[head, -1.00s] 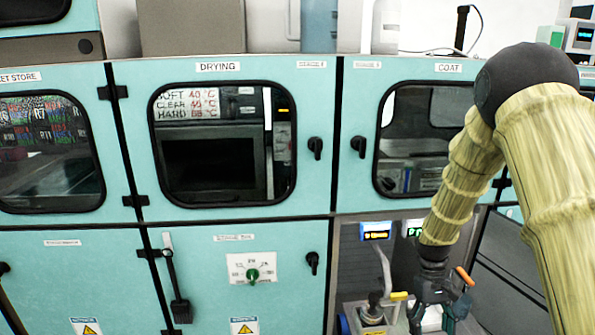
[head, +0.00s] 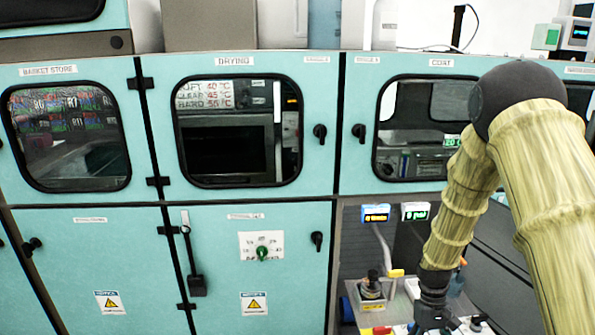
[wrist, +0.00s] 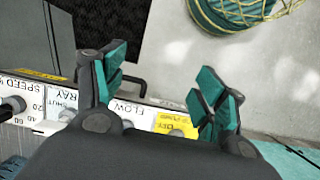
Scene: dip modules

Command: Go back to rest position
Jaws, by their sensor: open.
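My gripper (wrist: 160,90) is open and empty in the wrist view, its two teal-padded fingers spread apart. Beyond the fingers are a label strip with knobs (wrist: 120,107) and a grey floor (wrist: 180,50). In the head view my arm, in a yellowish sleeve, reaches down at the right. My gripper is low at the bottom edge there, in front of an open lower bay (head: 350,250), and its fingertips are mostly out of the picture.
Teal cabinets fill the head view, with the drying window (head: 225,140), coat window (head: 425,165) and basket store window (head: 65,175). Black door handles (head: 319,132) stick out. Small displays (head: 376,213) hang in the bay.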

